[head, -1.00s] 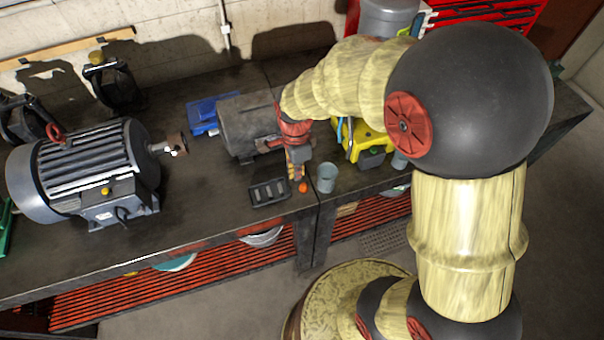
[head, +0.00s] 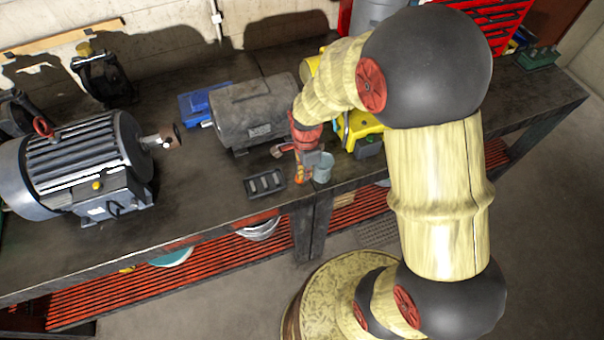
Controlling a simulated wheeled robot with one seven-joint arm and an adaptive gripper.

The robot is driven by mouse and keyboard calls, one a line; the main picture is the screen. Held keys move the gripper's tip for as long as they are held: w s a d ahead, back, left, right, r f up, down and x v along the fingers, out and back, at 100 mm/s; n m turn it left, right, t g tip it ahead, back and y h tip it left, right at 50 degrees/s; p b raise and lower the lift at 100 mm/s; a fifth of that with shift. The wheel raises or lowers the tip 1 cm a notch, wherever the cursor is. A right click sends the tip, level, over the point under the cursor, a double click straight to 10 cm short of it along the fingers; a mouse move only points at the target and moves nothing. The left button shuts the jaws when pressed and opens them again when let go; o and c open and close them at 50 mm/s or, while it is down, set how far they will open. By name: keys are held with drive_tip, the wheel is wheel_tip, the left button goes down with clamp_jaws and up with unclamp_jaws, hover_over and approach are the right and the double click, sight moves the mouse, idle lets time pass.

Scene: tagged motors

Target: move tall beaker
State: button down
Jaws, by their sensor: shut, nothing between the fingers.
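A grey-blue, open-topped beaker (head: 322,168) stands upright on the dark workbench (head: 210,190), near its front edge. It is the only beaker I can make out clearly. My gripper (head: 301,176) is low over the bench, just left of the beaker. It is shut with nothing held. The gripper overlaps the beaker's left side in the picture; I cannot tell whether they touch. The fingertips are small and partly blurred with orange colour near them.
A black slotted tray (head: 264,183) lies left of my gripper. A grey motor (head: 252,112) stands behind it, and a larger motor (head: 80,165) is at left. A yellow object (head: 362,128) stands behind the beaker, partly hidden by my arm. The bench's right end looks mostly clear.

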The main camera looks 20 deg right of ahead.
sight(315, 170)
drive_tip(key=shift+d, duration=1.7)
drive_tip(key=shift+a, duration=0.1)
